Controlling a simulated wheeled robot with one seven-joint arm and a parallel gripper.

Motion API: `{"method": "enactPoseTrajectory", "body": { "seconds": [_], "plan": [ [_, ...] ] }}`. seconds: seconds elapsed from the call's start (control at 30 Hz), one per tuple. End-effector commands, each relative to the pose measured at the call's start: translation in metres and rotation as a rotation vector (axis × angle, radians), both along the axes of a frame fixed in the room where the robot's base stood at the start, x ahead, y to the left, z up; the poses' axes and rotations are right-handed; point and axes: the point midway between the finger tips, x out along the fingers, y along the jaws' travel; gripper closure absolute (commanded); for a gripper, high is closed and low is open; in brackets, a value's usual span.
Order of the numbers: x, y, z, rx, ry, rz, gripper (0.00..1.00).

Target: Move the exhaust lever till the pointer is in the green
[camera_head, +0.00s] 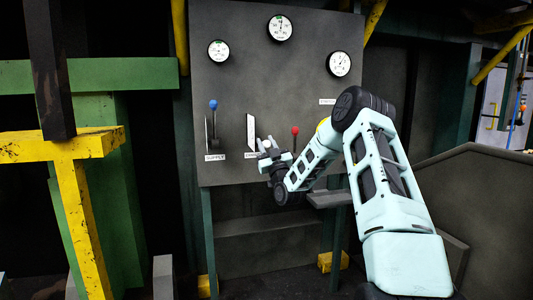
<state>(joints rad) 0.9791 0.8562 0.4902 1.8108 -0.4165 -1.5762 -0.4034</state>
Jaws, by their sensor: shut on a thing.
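A grey panel (240,90) carries three round gauges, at left (218,51), centre (279,28) and right (339,64). Small green marks show on the dials; the exact pointer readings are too small to tell. A blue-knobbed lever (213,105) stands above a label reading SUPPLY. A red-knobbed lever (295,131) stands to the right, its base hidden by my arm. The label below is partly covered, so I cannot read which lever is exhaust.
A yellow beam and post (70,150) stand at the left. A small grey ledge (328,199) juts out below the panel, behind my arm. A dark grey block (470,190) fills the right side. Yellow blocks (333,262) lie near the floor.

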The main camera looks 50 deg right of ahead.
Motion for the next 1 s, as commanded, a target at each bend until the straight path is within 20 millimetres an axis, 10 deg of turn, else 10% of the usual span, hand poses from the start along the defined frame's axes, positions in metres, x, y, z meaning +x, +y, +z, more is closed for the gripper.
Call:
{"method": "enactPoseTrajectory", "body": {
  "seconds": [0.77,0.8,0.83,1.0],
  "plan": [
    [0.001,-0.001,-0.020,-0.063,-0.102,0.001,1.00],
    [0.001,-0.001,-0.020,-0.063,-0.102,0.001,0.63],
    [0.001,-0.001,-0.020,-0.062,-0.102,0.001,0.54],
    [0.001,-0.001,-0.020,-0.063,-0.102,0.001,0.50]
  ]
}}
